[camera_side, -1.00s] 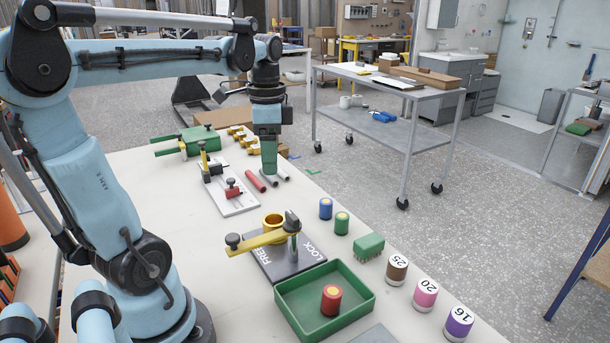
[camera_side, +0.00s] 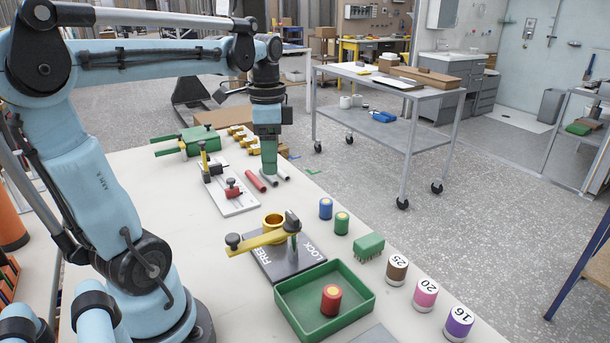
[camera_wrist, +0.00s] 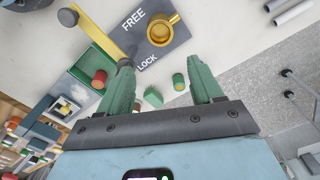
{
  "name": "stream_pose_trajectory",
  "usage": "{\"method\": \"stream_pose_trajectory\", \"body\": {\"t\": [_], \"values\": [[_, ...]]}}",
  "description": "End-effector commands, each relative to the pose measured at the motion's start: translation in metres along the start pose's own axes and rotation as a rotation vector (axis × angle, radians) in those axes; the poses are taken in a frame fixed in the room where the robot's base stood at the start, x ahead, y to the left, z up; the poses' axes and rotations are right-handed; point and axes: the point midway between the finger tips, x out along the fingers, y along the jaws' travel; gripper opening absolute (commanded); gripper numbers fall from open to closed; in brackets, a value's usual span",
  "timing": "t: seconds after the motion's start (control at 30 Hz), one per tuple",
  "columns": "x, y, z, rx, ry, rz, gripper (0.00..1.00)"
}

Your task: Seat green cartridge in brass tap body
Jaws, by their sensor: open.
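The green cartridge (camera_side: 342,223) stands upright on the table beside a blue cartridge. It also shows in the wrist view (camera_wrist: 179,82), between my fingers in the picture but apart from them. The brass tap body (camera_side: 273,223) is a ring-shaped cup on a dark plate marked FREE and LOCK, and its bore looks empty; it also shows in the wrist view (camera_wrist: 161,30). A yellow lever (camera_side: 258,240) with a dark knob lies over the plate's FREE side. My gripper (camera_side: 269,172) is open and empty, above the table behind the tap body; its green fingers are spread in the wrist view (camera_wrist: 165,80).
A green tray (camera_side: 358,306) holds a red cartridge (camera_side: 331,300). A blue cartridge (camera_side: 326,208), a green brush-like block (camera_side: 370,246) and weights marked 25, 20 and 16 stand along the right edge. Red and grey rods lie near my gripper.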

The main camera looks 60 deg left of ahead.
Motion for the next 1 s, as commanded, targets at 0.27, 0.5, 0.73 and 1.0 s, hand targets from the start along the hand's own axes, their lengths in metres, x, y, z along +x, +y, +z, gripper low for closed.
{"method": "stream_pose_trajectory", "body": {"t": [0.27,0.5,0.73,1.0], "values": [[0.0,0.0,-0.001,-0.006,0.0,0.0,0.66],[0.005,-0.013,-0.033,-0.241,0.0,0.0,0.66],[0.022,-0.027,-0.093,-0.684,0.0,-0.001,0.66],[0.045,-0.03,-0.147,-1.088,0.001,-0.002,0.66]]}}
